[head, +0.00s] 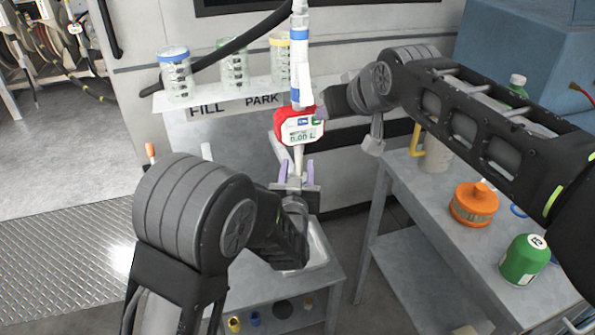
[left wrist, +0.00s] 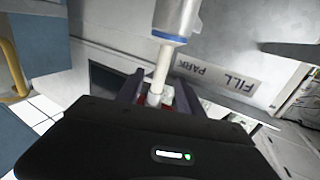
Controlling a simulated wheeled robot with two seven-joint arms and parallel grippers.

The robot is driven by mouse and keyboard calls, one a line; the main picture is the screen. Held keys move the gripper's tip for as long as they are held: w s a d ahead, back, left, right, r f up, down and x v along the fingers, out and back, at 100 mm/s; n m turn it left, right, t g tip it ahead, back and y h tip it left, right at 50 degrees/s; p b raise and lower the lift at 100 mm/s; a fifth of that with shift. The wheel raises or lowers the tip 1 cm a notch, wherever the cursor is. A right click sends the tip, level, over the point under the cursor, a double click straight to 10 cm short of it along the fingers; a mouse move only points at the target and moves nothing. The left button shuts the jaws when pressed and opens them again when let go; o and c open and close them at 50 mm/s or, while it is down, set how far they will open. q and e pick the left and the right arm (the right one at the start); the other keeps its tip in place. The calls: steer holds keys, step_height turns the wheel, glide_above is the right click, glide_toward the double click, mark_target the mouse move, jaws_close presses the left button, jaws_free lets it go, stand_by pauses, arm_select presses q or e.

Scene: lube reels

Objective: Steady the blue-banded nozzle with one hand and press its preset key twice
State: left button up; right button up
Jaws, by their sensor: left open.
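The nozzle hangs upright with a blue band (head: 299,34) on its white upper body. Its red meter (head: 285,125) has a display reading 0.00 L, with small blue and green keys at the top. Its pale spout (head: 299,156) points down. My left gripper (head: 297,171) is open below the meter, its purple fingers on either side of the spout. The left wrist view also shows the spout (left wrist: 161,70) between the fingers (left wrist: 160,92); contact is unclear. My right gripper (head: 320,112) is at the meter's upper right corner, by the green key. Its fingertips are too small to judge; touch is unclear.
A shelf (head: 215,95) labelled FILL and PARK holds jars with blue, green and yellow rims, left of the nozzle. A side table (head: 425,215) at right bears an orange container (head: 473,204) and a green bottle (head: 524,260). A low stand (head: 280,290) is below my left gripper.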

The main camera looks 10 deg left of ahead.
arm_select(q)
steer(key=w, duration=0.3)
steer(key=w+a, duration=0.1)
steer(key=w, duration=0.3)
steer(key=shift+a, duration=0.15)
steer(key=shift+s, duration=0.1)
jaws_close()
stand_by(0.3)
arm_select(e)
steer(key=shift+c, duration=0.6)
jaws_close()
stand_by(0.4)
stand_by(1.4)
